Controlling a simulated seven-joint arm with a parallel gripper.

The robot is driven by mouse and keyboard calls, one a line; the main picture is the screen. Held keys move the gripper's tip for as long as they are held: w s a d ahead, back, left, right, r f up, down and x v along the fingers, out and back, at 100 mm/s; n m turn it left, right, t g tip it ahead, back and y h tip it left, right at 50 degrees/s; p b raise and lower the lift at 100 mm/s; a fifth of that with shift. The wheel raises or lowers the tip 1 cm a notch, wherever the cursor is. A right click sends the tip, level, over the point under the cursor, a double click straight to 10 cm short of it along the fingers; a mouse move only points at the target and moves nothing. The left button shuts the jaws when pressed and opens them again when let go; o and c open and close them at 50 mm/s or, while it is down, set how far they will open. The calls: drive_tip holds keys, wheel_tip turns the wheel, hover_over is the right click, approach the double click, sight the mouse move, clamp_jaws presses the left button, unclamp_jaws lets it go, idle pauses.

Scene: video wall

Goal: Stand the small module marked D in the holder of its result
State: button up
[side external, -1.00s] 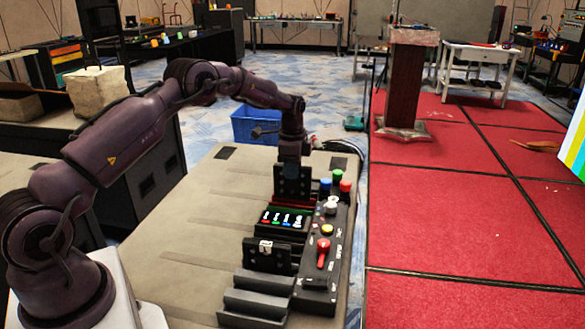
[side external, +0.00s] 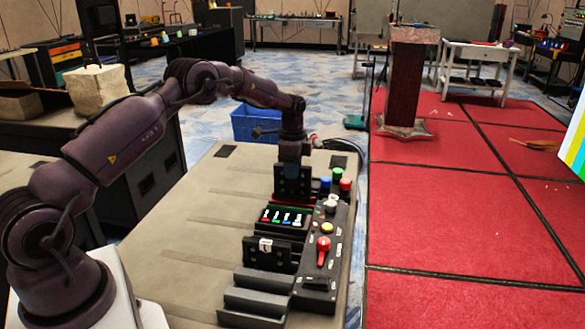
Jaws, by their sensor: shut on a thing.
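My gripper (side external: 291,161) points down at the far end of the rack and is shut on a dark, flat module (side external: 291,184). The module is upright. I cannot read a letter on it, and I cannot tell whether its lower edge touches a holder. A second dark module (side external: 280,257) with a white label (side external: 265,245) stands upright in the rack nearer the camera; its mark is too small to read surely. Dark stepped holders (side external: 258,280) at the near end look empty.
A small screen (side external: 284,217) with coloured marks sits between the two modules. A black control panel (side external: 318,270) with coloured buttons and a red lever (side external: 323,245) runs along the right. The beige tabletop (side external: 200,245) left of the rack is clear. A blue crate (side external: 254,125) stands behind.

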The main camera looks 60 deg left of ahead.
drive_tip(key=shift+f, duration=1.9)
idle(1.4)
drive_tip(key=o, duration=1)
drive_tip(key=shift+o, duration=0.2)
drive_tip(key=shift+r, duration=4)
